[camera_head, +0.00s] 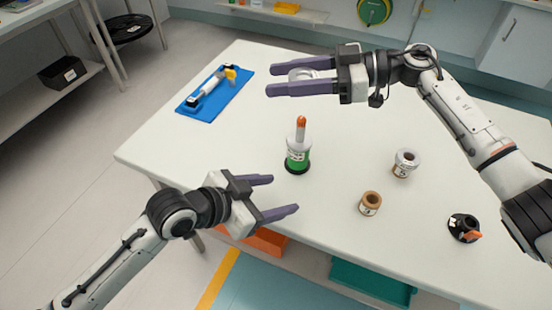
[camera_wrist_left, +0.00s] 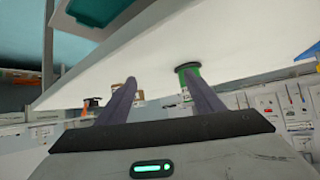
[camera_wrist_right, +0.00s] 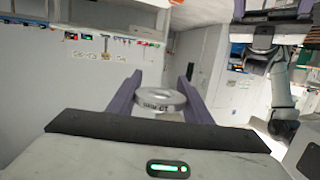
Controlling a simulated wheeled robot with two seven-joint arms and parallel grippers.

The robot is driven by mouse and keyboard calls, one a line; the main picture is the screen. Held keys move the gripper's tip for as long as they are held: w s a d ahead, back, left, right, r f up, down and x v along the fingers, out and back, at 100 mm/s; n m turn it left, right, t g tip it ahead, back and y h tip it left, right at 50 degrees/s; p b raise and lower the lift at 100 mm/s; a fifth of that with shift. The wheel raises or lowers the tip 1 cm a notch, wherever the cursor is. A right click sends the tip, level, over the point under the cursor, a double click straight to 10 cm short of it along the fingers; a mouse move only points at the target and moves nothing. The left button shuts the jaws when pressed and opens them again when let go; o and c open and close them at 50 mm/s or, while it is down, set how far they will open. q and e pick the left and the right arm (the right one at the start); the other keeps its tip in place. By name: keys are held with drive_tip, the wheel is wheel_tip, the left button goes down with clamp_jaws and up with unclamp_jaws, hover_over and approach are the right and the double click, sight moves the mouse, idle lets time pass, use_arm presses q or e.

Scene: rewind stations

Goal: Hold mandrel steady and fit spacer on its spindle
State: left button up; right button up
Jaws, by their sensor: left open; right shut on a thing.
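The mandrel (camera_head: 298,160) stands upright on the white table, with a green lower part, a black foot and an orange-tipped spindle (camera_head: 301,124). It also shows in the left wrist view (camera_wrist_left: 188,77), partly hidden behind a finger. My left gripper (camera_head: 284,194) is open and empty at the table's front edge, below and left of the mandrel and apart from it. My right gripper (camera_head: 271,79) is shut on a grey ring-shaped spacer (camera_wrist_right: 160,97) with dark lettering. In the head view it holds the spacer (camera_head: 303,73) above the table, beyond the mandrel.
A blue board (camera_head: 222,103) with a white and yellow tool lies at the table's far left. A white-grey spool (camera_head: 405,162), a brown spool (camera_head: 370,203) and a black round thing with an orange part (camera_head: 464,228) stand to the right. The table (camera_head: 262,125) around the mandrel is clear.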

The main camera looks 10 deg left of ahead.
sight(306, 148)
use_arm(q)
drive_tip(key=w+r+t, duration=0.1)
drive_tip(key=w, duration=0.1)
drive_tip(key=w+n+t, duration=0.1)
drive_tip(key=w, duration=0.1)
drive_tip(key=w+r+n, duration=0.1)
drive_tip(key=w, duration=0.1)
drive_tip(key=shift+w+a+r+t, duration=0.1)
drive_tip(key=shift+a+r+t, duration=0.05)
drive_tip(key=shift+r+t, duration=0.2)
drive_tip(key=shift+w+r+t, duration=0.1)
drive_tip(key=shift+w+t, duration=0.15)
drive_tip(key=shift+w, duration=0.3)
drive_tip(key=x, duration=1.1)
drive_tip(key=shift+w+d, duration=0.1)
drive_tip(key=shift+d, duration=0.3)
drive_tip(key=c, duration=1.3)
use_arm(e)
drive_tip(key=shift+w+d+f+m+t+h, duration=0.1)
drive_tip(key=shift+w+f+m+t+h, duration=0.1)
drive_tip(key=shift+f+m+t, duration=0.55)
drive_tip(key=shift+w+d+f+m+t+h, duration=0.15)
drive_tip(key=shift+f+m+t, duration=0.4)
drive_tip(key=shift+f+t, duration=0.35)
